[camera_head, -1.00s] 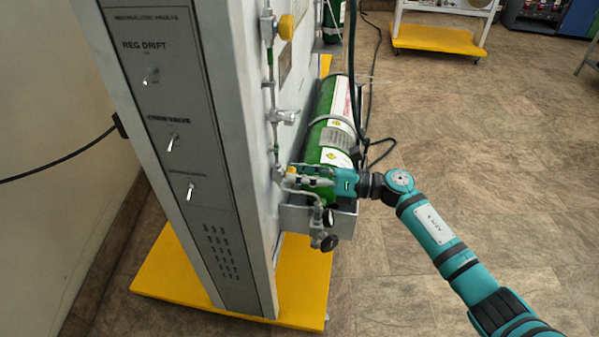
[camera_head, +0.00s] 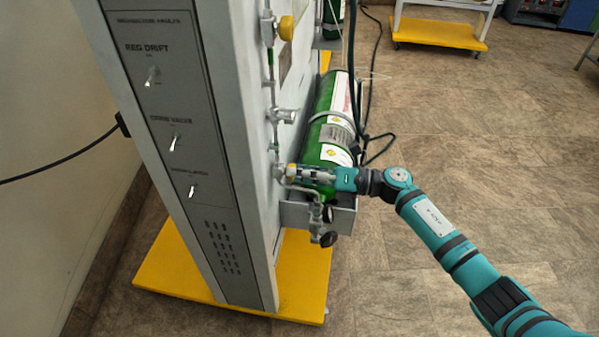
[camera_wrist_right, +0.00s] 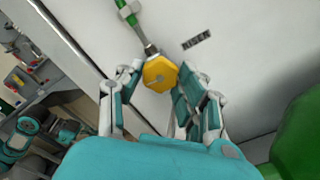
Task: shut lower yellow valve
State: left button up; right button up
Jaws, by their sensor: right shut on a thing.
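The lower yellow valve (camera_head: 291,171) sits on the pipework on the trainer's side panel, partly hidden by my gripper in the head view. In the right wrist view its yellow knob (camera_wrist_right: 160,73) is between my fingertips, under a metal stem with a green tube. My right gripper (camera_head: 297,173) reaches in from the right and is shut on this knob. My left gripper is not in view.
An upper yellow valve (camera_head: 286,28) is higher on the same panel.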

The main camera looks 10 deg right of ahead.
jog(key=o, duration=1.1)
jog(key=shift+o, duration=0.2)
jog(key=shift+d, duration=0.15)
jog(key=v, duration=1.1)
jog(key=shift+d, duration=0.35)
jog(key=shift+s, duration=0.1)
